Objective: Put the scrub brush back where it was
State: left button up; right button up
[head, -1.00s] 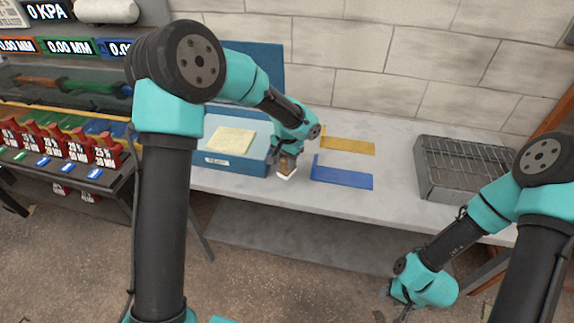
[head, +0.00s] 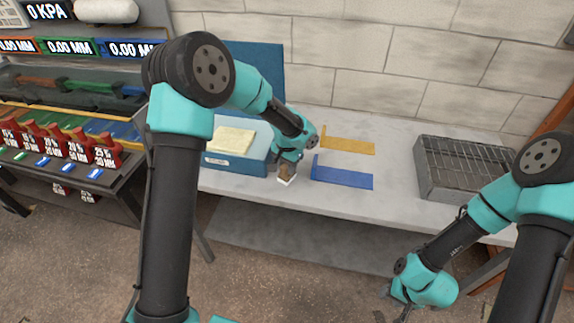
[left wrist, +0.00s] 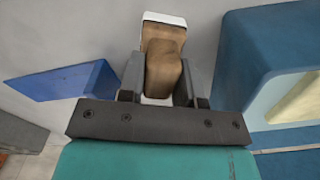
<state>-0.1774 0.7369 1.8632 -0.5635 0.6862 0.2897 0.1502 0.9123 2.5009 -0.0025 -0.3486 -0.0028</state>
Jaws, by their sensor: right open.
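The scrub brush (head: 286,181) has a brown wooden body and a white bristle side. My left gripper (head: 285,171) is shut on it at the front of the bench, just right of the blue box. In the left wrist view the wooden body (left wrist: 163,58) sits between the two dark fingers, with white showing at its far end. Whether the brush touches the bench is unclear. My right gripper (head: 396,301) is open and empty, low at the right, in front of the bench.
A blue L-shaped marker (head: 343,180) and a yellow one (head: 348,147) lie right of the brush. The blue box (head: 237,165) with a pale yellow pad (head: 230,139) stands left. A metal wire-rack tray (head: 465,172) stands right. Bare bench lies between markers and tray.

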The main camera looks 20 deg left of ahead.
pick_arm(q)
jog(key=o, duration=0.4)
jog(key=shift+r, duration=0.1)
notch_tip(320, 180, up, 12)
dwell(0.6)
jog(key=shift+r, duration=0.1)
